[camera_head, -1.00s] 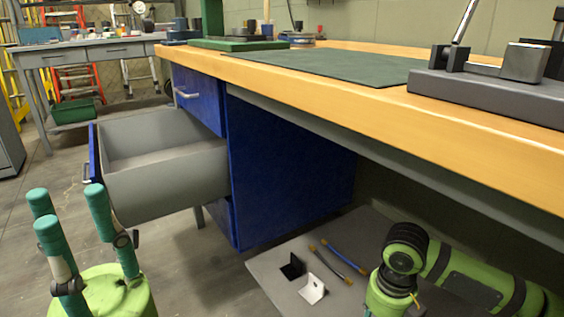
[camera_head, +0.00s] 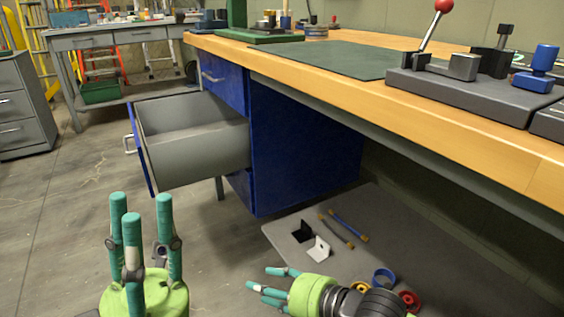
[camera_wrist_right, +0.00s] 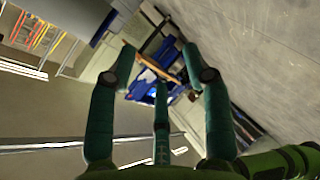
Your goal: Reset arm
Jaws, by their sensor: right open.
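My left gripper (camera_head: 142,225) stands at the lower left of the head view, in front of the open drawer. Its teal fingers point up, apart, with nothing between them. My right gripper (camera_head: 272,285) is low in the head view, below the workbench and near the grey board on the floor. Its fingers point left and look apart and empty. In the right wrist view its teal fingers (camera_wrist_right: 160,100) are spread, with nothing held between them.
A blue cabinet with a pulled-out grey drawer (camera_head: 195,150) is under the wooden workbench (camera_head: 420,115). The grey board (camera_head: 385,225) holds black and white brackets, cables and coloured rings. A machine with a red-knobbed lever (camera_head: 430,40) is on the bench. Floor at left is clear.

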